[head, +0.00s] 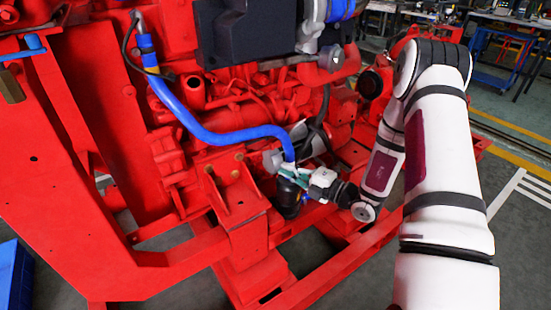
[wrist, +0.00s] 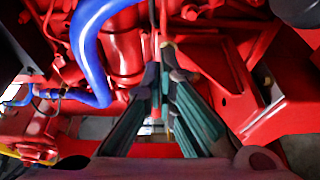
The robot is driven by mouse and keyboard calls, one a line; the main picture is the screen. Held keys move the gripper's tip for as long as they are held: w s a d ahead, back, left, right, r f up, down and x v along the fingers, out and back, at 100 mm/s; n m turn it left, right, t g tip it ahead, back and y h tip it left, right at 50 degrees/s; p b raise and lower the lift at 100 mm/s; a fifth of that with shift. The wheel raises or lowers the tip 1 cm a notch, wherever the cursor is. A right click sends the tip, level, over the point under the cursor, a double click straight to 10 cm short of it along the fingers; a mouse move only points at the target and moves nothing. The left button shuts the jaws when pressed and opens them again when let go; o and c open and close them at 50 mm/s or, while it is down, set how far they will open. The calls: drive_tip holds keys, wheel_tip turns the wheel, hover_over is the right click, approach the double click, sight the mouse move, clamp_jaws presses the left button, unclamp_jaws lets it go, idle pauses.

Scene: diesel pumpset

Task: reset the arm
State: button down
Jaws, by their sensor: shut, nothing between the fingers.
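My arm (head: 437,160) reaches in from the right of the head view and bends down to the red pumpset (head: 225,215). My gripper (head: 287,180) is low at the engine's side, close to the lower end of a blue hose (head: 215,137). In the wrist view my gripper (wrist: 163,80) shows green fingers brought together at the tips, with nothing seen between them. The blue hose (wrist: 88,45) curves past on the left there, apart from the fingertips. I cannot tell in the head view whether the gripper touches the hose.
A black cylindrical part (head: 289,198) is just below my gripper. A red bracket (head: 238,190) stands close on its left, and red frame rails (head: 340,262) run below. Open grey floor (head: 515,235) lies to the right. A blue cart (head: 490,70) stands at the back right.

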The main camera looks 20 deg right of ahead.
drive_tip(key=s+a+r+n+g+y, duration=0.3)
drive_tip(key=s+a+r+n+g, duration=0.4)
drive_tip(key=n, duration=0.3)
drive_tip(key=s+a+r+n+g+y, duration=0.3)
drive_tip(key=s+a+r+n+g, duration=0.15)
drive_tip(key=a+r+n, duration=0.45)
drive_tip(key=s+a+r+n+g+h, duration=0.1)
drive_tip(key=s+r+n+g+h, duration=0.15)
drive_tip(key=s+n, duration=0.3)
drive_tip(key=s+a+r+n+g+h, duration=0.1)
drive_tip(key=s+a+r+n+g, duration=0.15)
drive_tip(key=s+n, duration=0.35)
drive_tip(key=s+d+n+t+h, duration=0.1)
drive_tip(key=s+d+n+h, duration=0.55)
drive_tip(key=s+n, duration=0.2)
drive_tip(key=s+d+n+t+h, duration=0.1)
drive_tip(key=s+d+n+h, duration=0.6)
drive_tip(key=s, duration=0.3)
wheel_tip(320, 180, up, 26)
drive_tip(key=n+t+y+p, duration=0.1)
drive_tip(key=t+p, duration=0.2)
drive_tip(key=p, duration=2.2)
drive_tip(key=shift+s+d+r+t, duration=0.15)
drive_tip(key=shift+r+t, duration=0.05)
drive_tip(key=shift+t, duration=0.15)
